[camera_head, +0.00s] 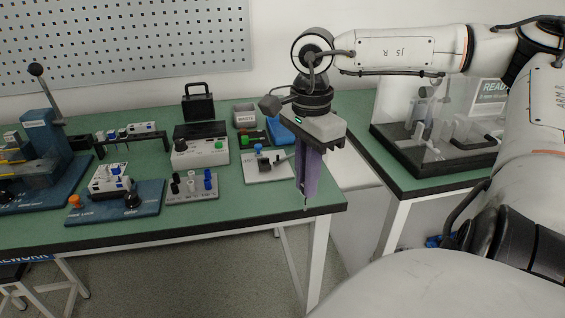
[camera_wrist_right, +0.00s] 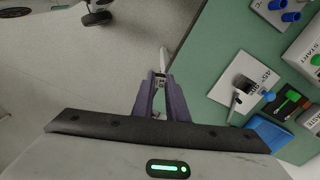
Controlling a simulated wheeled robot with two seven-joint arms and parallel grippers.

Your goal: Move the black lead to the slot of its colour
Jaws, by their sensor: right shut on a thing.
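My right gripper (camera_head: 306,200) hangs down with its purple fingers past the front right edge of the green table. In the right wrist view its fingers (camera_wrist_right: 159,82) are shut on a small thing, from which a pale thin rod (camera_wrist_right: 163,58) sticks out. Its colour as a lead is hard to tell. A grey plate (camera_head: 180,200) on the table carries black, white and blue posts, with black posts (camera_head: 175,185) at its left. A light plate (camera_head: 262,177) behind my right gripper carries a blue knob and a dark piece, which show in the wrist view too (camera_wrist_right: 245,92). My left gripper is not in view.
A tester box (camera_head: 205,152) with a green button stands behind the posts. A blue base (camera_head: 100,212) with an orange knob is at the left. A blue tray (camera_head: 281,130) lies behind my right gripper. A clear-walled machine (camera_head: 440,145) stands on the right table.

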